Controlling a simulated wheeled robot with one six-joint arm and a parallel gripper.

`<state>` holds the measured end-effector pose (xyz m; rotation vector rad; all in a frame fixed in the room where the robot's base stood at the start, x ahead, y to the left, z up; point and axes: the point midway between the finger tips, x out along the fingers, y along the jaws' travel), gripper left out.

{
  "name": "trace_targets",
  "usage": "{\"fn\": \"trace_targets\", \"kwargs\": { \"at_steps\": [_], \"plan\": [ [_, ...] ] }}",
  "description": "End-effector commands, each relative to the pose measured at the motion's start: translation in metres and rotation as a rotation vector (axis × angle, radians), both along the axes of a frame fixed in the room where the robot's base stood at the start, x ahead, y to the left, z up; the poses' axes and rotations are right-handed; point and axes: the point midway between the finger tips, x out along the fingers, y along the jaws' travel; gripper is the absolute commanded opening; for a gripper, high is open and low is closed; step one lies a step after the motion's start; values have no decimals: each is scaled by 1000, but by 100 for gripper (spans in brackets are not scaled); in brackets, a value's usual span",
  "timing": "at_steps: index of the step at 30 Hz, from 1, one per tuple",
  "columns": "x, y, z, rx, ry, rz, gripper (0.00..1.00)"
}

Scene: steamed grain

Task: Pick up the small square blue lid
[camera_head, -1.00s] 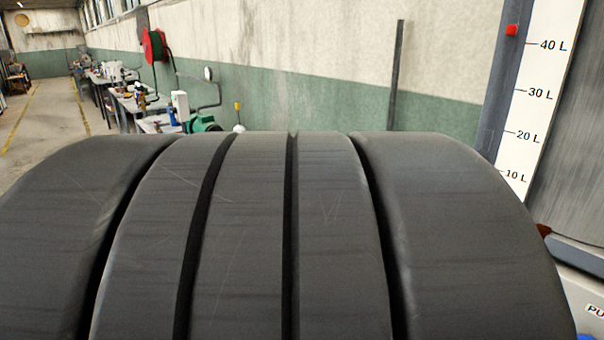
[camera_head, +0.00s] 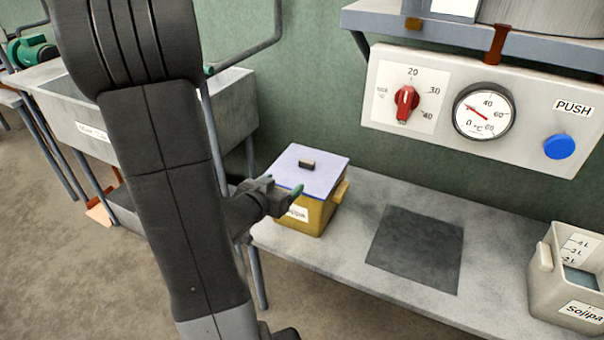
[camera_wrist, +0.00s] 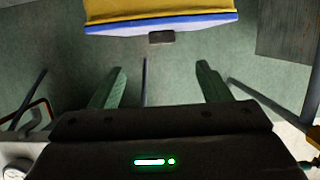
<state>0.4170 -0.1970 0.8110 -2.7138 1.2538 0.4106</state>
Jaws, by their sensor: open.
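The square blue lid (camera_head: 318,176), pale blue with a small dark knob (camera_head: 306,164), lies on a yellow box (camera_head: 318,218) at the left end of a grey worktop. In the wrist view the lid (camera_wrist: 205,21) shows edge-on as a blue band against the yellow box (camera_wrist: 160,9), with the knob (camera_wrist: 161,38) pointing toward my gripper. My gripper (camera_head: 284,192) is in front of the box's left side in the head view. In the wrist view my gripper (camera_wrist: 158,78) has its green fingers wide apart, with nothing between them. The knob lies beyond the fingertips.
A dark square plate (camera_head: 415,249) lies on the worktop (camera_head: 365,205) right of the box. A grey measuring container (camera_head: 548,285) stands at the far right. A control panel (camera_head: 380,105) with a red knob, dial and blue button hangs above. A sink (camera_head: 85,122) stands at left.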

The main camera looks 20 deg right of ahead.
Motion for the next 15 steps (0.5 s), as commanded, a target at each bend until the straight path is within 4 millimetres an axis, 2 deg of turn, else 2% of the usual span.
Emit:
{"fn": "trace_targets", "kwargs": {
  "at_steps": [9, 15],
  "plan": [
    [35, -43, -18, 0, 2, -5, 71],
    [50, -58, -22, 0, -1, -1, 71]
  ]
}}
